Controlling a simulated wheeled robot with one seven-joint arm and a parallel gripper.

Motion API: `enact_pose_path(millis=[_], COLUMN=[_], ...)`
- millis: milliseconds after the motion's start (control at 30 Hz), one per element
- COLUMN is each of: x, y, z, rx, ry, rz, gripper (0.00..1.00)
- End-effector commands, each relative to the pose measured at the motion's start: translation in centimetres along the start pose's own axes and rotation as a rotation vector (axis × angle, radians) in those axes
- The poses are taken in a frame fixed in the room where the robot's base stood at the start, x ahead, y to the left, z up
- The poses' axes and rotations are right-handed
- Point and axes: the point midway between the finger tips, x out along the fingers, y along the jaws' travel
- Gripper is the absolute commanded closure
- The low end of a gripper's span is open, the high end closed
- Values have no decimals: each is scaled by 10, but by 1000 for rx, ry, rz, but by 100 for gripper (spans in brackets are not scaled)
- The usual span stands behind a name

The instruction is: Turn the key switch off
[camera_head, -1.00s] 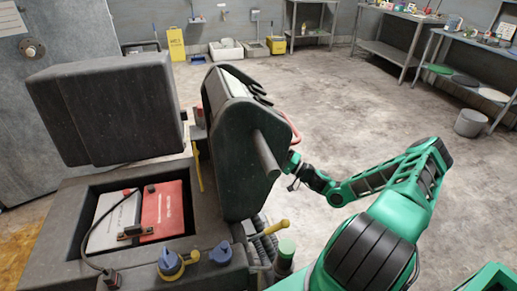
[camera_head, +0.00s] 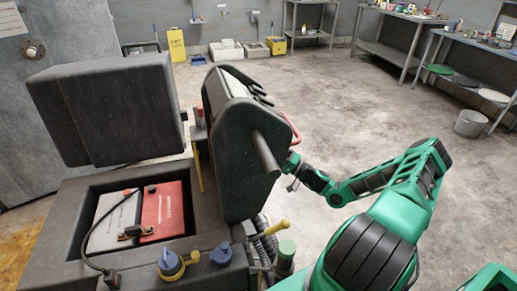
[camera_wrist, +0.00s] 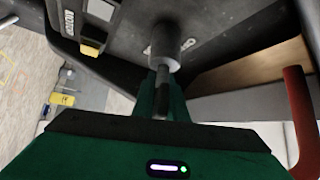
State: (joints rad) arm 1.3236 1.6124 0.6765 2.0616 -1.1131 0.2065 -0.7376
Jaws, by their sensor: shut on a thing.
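The key switch (camera_wrist: 165,45) shows in the wrist view as a grey round barrel standing out from the dark panel (camera_wrist: 125,25). My gripper (camera_wrist: 161,88) is at the switch, with its green fingers closed around the dark key part (camera_wrist: 160,103) below the barrel. The exact turn angle of the key cannot be told.
A red bar (camera_wrist: 299,120) stands close at the right. The machine's battery well (camera_head: 140,215) is open at the left. Floor (camera_head: 370,120) behind the arm is clear.

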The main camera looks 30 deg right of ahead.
Motion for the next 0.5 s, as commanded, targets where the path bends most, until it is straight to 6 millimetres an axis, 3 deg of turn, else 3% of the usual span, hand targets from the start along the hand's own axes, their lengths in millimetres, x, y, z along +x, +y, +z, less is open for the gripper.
enact_pose_path(millis=[500], x=[-4], y=[5], z=[-2], rx=[-33], ry=[3], rz=[-15], gripper=[100])
